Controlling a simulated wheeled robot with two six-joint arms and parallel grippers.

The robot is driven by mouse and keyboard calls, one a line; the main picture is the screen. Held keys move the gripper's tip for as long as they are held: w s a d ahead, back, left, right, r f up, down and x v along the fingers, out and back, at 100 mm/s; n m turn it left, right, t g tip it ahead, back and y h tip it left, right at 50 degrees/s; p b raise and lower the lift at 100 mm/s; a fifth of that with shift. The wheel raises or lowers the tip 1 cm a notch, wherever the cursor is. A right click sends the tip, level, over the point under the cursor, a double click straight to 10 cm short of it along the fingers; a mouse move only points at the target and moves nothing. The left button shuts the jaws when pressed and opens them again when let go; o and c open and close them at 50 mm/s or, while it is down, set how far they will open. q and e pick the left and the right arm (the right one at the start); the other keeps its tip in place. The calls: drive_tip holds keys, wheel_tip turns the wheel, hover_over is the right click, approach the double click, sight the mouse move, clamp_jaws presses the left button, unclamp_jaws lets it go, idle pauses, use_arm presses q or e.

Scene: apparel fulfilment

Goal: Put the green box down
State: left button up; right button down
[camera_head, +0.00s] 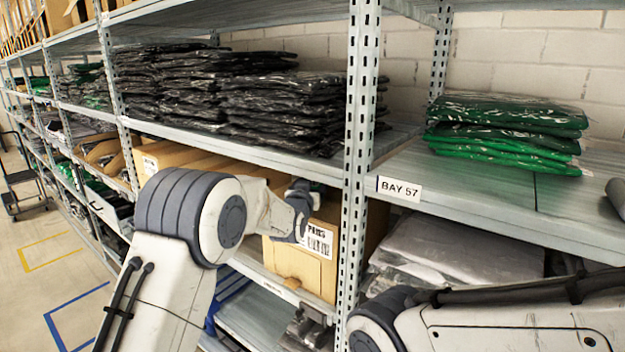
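No green box shows in this view. The only green things close by are folded green garments in clear plastic (507,132), stacked on the shelf at the right above the BAY 57 label. My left arm reaches in from the lower left, and its dark grey end (298,210) is in front of a brown carton on the middle shelf. I cannot make out its fingers or whether it holds anything. My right arm crosses the lower right corner and leaves the picture at the right edge, so its gripper is not seen.
A perforated steel upright (359,140) stands between the bays. Black packed garments (290,112) fill the shelf to its left. Brown cartons (305,262) sit below them. Grey bagged items (450,252) lie under the right shelf. A trolley (22,185) stands on the open aisle floor at far left.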

use_arm(q)
drive_tip(key=shift+f, duration=0.15)
drive_tip(key=shift+f, duration=0.1)
drive_tip(key=o, duration=1.3)
